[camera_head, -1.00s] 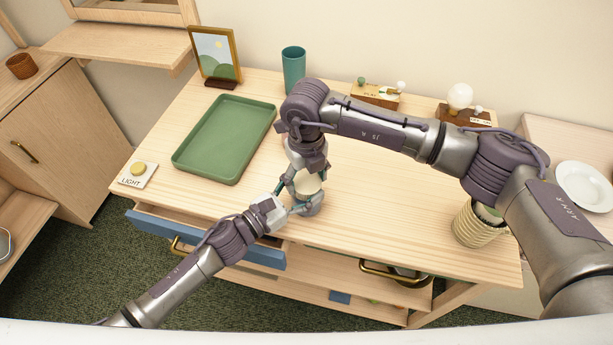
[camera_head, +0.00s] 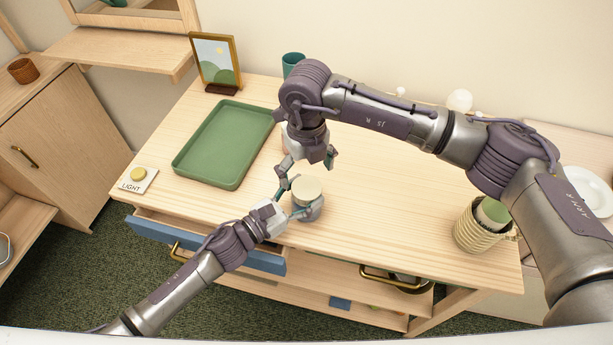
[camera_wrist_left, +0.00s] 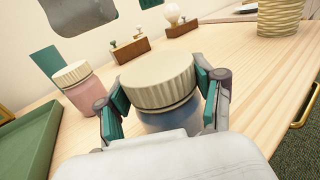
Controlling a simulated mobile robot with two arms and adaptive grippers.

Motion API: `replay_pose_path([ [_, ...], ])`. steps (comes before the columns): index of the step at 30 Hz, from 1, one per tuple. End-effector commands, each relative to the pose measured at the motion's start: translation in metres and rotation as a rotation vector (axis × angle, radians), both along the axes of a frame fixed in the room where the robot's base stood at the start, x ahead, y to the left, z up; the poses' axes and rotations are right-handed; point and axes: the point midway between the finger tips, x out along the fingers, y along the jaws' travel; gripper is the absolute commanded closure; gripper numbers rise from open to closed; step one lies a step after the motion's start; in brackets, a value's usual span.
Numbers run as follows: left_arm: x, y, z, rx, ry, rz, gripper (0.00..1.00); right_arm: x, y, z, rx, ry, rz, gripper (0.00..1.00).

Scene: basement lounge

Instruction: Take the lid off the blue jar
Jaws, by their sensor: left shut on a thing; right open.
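The blue jar (camera_wrist_left: 165,122) stands on the wooden table, its blue body partly hidden behind my left gripper. Its ribbed cream lid (camera_wrist_left: 158,78) sits on top, with a dark line showing beneath the rim. In the head view the lid (camera_head: 307,189) is near the table's front edge. My left gripper (camera_head: 300,207) is shut on the jar from the front left, its teal pads on either side just below the lid. My right gripper (camera_head: 306,168) is open and empty, just above and behind the lid, apart from it.
A blue-fronted drawer (camera_head: 155,228) is partly open. The middle right tabletop is clear.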

Motion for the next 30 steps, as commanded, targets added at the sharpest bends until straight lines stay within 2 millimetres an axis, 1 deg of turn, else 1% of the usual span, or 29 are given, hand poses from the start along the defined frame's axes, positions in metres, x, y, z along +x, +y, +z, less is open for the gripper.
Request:
replay_pose_path([
  [4, 0.000, 0.000, 0.000, 0.000, 0.000, -0.001, 1.00, 0.000, 0.000, 0.000, 0.000, 0.001, 0.000, 0.06],
  [5, 0.000, 0.000, 0.000, 0.000, 0.000, -0.001, 0.28, 0.000, 0.000, -0.001, 0.000, 0.001, 0.000, 0.06],
  [9, 0.000, 0.000, 0.000, 0.000, 0.000, -0.001, 0.04, 0.000, 0.000, -0.001, 0.000, 0.001, 0.000, 0.06],
  [19, 0.000, 0.000, 0.000, -0.001, 0.001, 0.000, 0.03, 0.000, 0.000, -0.001, 0.000, 0.001, 0.000, 0.06],
  [22, -0.004, 0.005, -0.001, 0.000, 0.001, 0.000, 0.03, 0.000, 0.000, -0.001, 0.000, 0.001, 0.000, 0.06],
  [26, -0.017, 0.020, -0.001, 0.000, 0.003, 0.000, 0.03, 0.000, 0.000, -0.001, 0.000, 0.001, 0.000, 0.06],
  [30, -0.037, 0.043, -0.002, 0.002, 0.004, 0.001, 0.03, 0.000, 0.000, -0.001, 0.000, 0.001, 0.000, 0.06],
])
